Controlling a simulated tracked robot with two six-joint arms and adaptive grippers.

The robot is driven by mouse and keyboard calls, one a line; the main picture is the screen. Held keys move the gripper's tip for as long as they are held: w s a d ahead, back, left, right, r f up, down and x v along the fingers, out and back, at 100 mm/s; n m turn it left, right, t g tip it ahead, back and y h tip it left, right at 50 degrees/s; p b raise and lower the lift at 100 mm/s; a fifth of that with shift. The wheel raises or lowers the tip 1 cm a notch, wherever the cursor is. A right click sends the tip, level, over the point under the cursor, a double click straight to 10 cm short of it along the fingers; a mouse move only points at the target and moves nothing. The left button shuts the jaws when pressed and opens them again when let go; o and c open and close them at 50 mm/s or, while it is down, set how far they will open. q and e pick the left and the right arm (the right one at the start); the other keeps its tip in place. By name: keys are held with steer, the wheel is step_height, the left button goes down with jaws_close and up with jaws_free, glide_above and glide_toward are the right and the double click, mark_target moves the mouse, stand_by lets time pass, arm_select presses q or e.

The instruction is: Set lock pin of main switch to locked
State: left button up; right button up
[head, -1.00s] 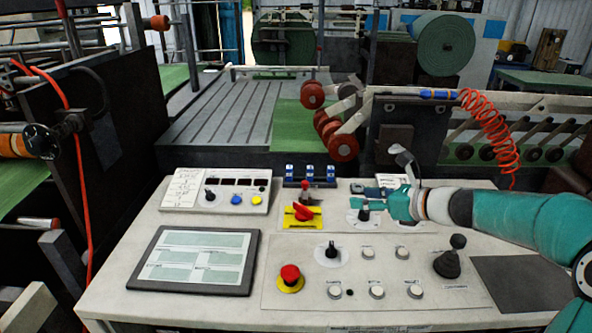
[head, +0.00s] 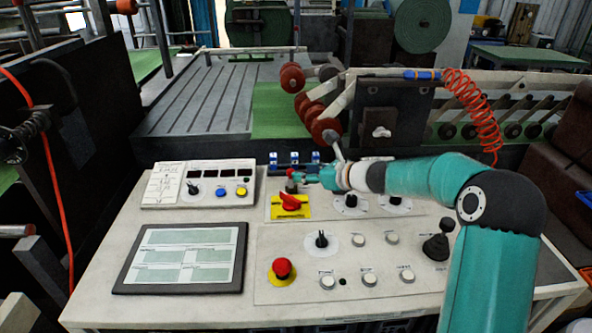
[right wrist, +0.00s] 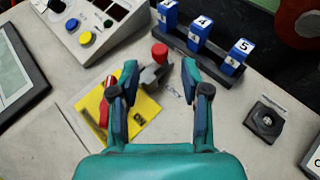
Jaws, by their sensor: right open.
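The main switch is a red rotary handle (head: 290,201) on a yellow plate (head: 303,212); in the right wrist view the yellow plate (right wrist: 147,108) shows the word ON. Just behind it stands the lock pin with a red cap (head: 290,173). In the right wrist view the red cap (right wrist: 159,51) and a grey metal piece (right wrist: 154,76) beside it lie between or just beyond my fingertips. My right gripper (head: 303,177) is open, close to the pin's right side; contact cannot be told. Its fingers also show in the right wrist view (right wrist: 160,72). My left gripper is out of view.
Blue numbered blocks (head: 295,159) stand on a rail behind the pin. A control box (head: 198,184) and a tablet-like screen (head: 184,258) lie to the left. A red emergency button (head: 282,268), several knobs and a joystick (head: 436,246) stand in front.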

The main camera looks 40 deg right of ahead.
mark_target(291, 180)
steer(key=shift+x, duration=2.15)
jaws_close()
